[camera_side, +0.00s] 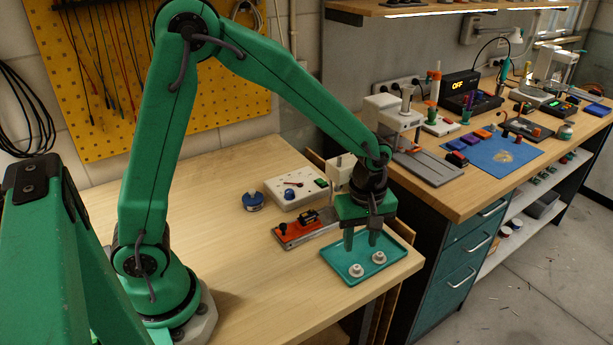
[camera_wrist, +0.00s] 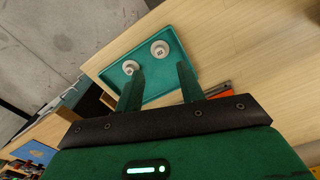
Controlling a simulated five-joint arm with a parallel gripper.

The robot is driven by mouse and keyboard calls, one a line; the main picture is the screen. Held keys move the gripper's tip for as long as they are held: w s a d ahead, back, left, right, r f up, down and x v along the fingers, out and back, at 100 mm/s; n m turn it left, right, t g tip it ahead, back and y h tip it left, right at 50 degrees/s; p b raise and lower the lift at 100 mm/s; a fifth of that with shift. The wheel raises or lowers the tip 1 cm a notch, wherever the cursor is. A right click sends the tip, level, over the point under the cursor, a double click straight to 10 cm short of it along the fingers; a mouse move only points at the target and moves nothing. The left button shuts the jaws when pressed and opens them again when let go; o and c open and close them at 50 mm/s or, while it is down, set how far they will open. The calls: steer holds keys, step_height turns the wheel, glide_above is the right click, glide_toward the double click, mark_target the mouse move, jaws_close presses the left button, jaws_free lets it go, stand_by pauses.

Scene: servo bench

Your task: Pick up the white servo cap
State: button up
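Two small round white caps lie in a teal tray (camera_side: 335,262) near the table's front right corner. In the side view the left cap (camera_side: 355,270) and the right cap (camera_side: 380,257) sit side by side. The wrist view shows one cap (camera_wrist: 130,67) near the left finger and another cap (camera_wrist: 159,48) ahead of and between the fingers. Which one the task means I cannot tell. My gripper (camera_side: 362,242) hangs above the tray's rear part, fingers pointing down and apart. In the wrist view my gripper (camera_wrist: 160,76) is open with nothing between its fingertips.
A second bench (camera_side: 470,190) with tools stands to the right. The tabletop left of the tray is clear.

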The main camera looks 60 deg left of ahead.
mark_target(357, 266)
steer(key=shift+f, duration=1.25)
steer(key=shift+f, duration=2.6)
steer(key=shift+c, duration=0.2)
steer(key=c, duration=0.6)
